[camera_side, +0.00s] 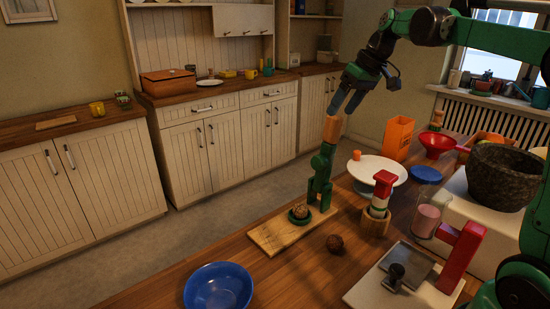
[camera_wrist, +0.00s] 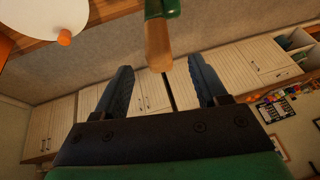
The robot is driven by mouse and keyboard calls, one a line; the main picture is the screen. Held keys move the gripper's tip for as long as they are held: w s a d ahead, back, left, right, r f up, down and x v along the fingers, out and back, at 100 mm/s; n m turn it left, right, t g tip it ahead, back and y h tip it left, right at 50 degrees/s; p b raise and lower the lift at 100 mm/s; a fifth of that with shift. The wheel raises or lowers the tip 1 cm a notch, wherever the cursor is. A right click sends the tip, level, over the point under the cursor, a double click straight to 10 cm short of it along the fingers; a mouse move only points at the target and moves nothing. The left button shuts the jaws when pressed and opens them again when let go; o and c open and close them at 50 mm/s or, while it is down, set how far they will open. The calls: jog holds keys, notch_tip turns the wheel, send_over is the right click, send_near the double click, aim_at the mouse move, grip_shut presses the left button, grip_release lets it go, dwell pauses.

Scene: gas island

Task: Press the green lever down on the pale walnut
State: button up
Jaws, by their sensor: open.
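The green lever (camera_side: 322,165) stands upright on a wooden board (camera_side: 268,236), with a wooden handle (camera_side: 332,129) at its top. The pale walnut (camera_side: 300,211) sits in a green cup at the lever's foot. My gripper (camera_side: 345,103) is just above the handle, open and empty, its fingers pointing down. In the wrist view the handle (camera_wrist: 158,50) shows between and beyond the two fingertips (camera_wrist: 160,75). I cannot tell whether a finger touches it. A darker walnut (camera_side: 335,243) lies on the table right of the board.
A blue bowl (camera_side: 218,290) stands at the front left. Right of the lever are a white cake stand (camera_side: 378,168), a red-topped wooden device (camera_side: 380,200), an orange box (camera_side: 397,138) and a dark stone mortar (camera_side: 505,175). Bare table lies between bowl and board.

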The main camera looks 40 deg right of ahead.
aim_at(331, 130)
jog(key=shift+w+a+f, duration=0.1)
jog(key=shift+w+f, duration=0.05)
jog(key=shift+f, duration=0.55)
jog(key=shift+x, duration=2.5)
grip_shut()
